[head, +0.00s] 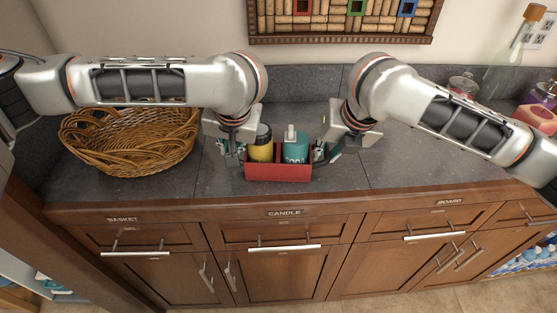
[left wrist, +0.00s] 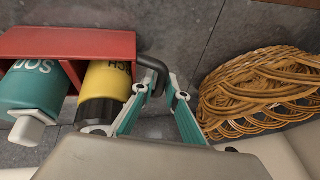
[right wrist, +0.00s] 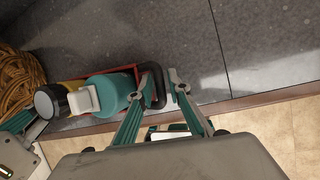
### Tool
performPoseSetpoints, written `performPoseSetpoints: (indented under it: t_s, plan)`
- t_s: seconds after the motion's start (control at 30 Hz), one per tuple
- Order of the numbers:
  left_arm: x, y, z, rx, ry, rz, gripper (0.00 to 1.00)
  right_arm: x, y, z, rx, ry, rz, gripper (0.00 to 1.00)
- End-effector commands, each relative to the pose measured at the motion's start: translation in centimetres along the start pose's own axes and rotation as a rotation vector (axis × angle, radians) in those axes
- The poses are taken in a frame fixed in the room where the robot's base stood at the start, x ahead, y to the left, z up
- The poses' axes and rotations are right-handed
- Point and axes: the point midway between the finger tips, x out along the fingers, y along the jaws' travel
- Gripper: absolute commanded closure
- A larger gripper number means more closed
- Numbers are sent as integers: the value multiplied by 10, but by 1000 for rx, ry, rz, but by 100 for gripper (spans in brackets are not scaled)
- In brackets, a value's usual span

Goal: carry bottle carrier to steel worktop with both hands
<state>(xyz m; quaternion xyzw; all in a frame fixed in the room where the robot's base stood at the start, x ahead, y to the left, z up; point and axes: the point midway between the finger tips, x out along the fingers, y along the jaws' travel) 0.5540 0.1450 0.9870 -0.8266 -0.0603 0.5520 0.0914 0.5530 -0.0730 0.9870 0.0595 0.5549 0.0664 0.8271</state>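The red bottle carrier (head: 278,173) stands on the dark stone counter, holding a yellow bottle (head: 261,144) and a teal bottle (head: 295,147). It has a black handle at each end. My left gripper (left wrist: 158,86) is open at the left end, its fingers on either side of the black left handle (left wrist: 154,68). My right gripper (right wrist: 163,80) is open at the right end, its fingers on either side of the black right handle (right wrist: 158,92). Neither gripper clearly presses on its handle. No steel worktop is in view.
A wicker basket (head: 130,145) sits left of the carrier, close to my left arm. A clear glass jar (head: 462,84) and a tall corked bottle (head: 510,50) stand at the back right. The counter's wooden front edge (head: 330,197) runs just before the carrier.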

Motion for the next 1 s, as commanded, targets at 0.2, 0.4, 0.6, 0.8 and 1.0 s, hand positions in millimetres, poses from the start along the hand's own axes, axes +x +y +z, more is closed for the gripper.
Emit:
performPoseSetpoints:
  t_s: [0.2, 0.4, 0.6, 0.8, 1.0]
  plan:
    - [1, 0, 0, 0, 0, 0, 86, 1, 0, 0, 0, 0, 0, 82]
    - [1, 0, 0, 0, 0, 0, 100, 1, 0, 0, 0, 0, 0, 100]
    - [1, 0, 0, 0, 0, -1, 100, 1, 0, 0, 0, 0, -1, 100]
    - [-1, -1, -1, 0, 2, -1, 100, -1, 0, 1, 0, -2, 0, 100]
    - [-10, -3, -5, -1, 5, -1, 100, -10, 2, 5, 0, -5, -1, 100]
